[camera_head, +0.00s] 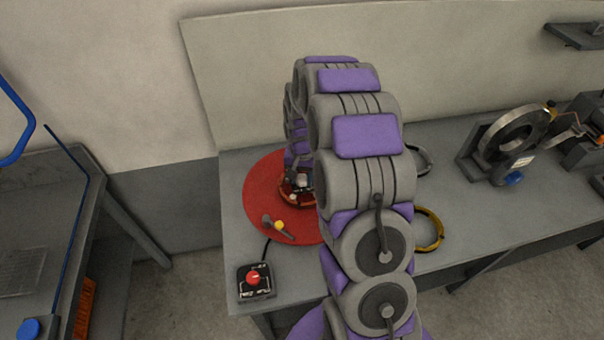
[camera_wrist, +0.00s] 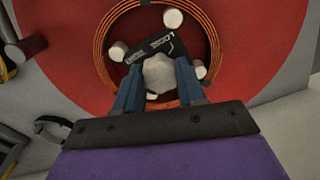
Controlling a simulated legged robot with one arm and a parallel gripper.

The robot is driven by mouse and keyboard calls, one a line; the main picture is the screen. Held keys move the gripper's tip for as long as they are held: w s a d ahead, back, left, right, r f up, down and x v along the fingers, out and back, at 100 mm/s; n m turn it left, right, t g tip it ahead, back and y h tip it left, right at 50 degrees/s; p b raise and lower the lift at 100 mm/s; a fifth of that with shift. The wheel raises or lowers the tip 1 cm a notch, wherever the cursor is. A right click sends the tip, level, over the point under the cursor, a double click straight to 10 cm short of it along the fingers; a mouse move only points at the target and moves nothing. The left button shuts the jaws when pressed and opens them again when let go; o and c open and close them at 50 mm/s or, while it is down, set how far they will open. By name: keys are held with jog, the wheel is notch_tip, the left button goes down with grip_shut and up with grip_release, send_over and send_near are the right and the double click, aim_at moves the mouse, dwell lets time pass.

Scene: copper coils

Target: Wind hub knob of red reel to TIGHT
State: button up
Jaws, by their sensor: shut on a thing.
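The red reel (camera_head: 262,184) lies flat at the left end of the grey bench, partly behind my arm. In the wrist view its red disc (camera_wrist: 255,45) carries a copper coil (camera_wrist: 101,38) around several white pegs (camera_wrist: 173,18). The pale hub knob (camera_wrist: 160,75) is at the centre, beside a black plate (camera_wrist: 148,47) with upside-down white lettering, too small to read surely. My gripper (camera_wrist: 158,80) is shut on the knob, one blue finger on each side. The knob's pointer or setting cannot be made out. In the head view my gripper (camera_head: 301,181) is small over the hub.
A handle with a yellow ball (camera_head: 279,225) sits at the disc's near edge. A control box with a red button (camera_head: 254,279) stands at the bench's front left. A yellow ring (camera_head: 430,230) lies right of my arm. A large metal ring stand (camera_head: 507,143) is farther right.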

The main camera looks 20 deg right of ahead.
aim_at(302, 178)
jog(key=m+p, duration=0.2)
jog(key=m, duration=0.3)
jog(key=shift+m, duration=0.4)
dwell(0.4)
jog(key=o, duration=1.1)
jog(key=shift+c, duration=0.2)
jog(key=shift+r, duration=0.1)
notch_tip(302, 178, up, 17)
jog(key=p, duration=0.1)
jog(key=shift+p, duration=0.35)
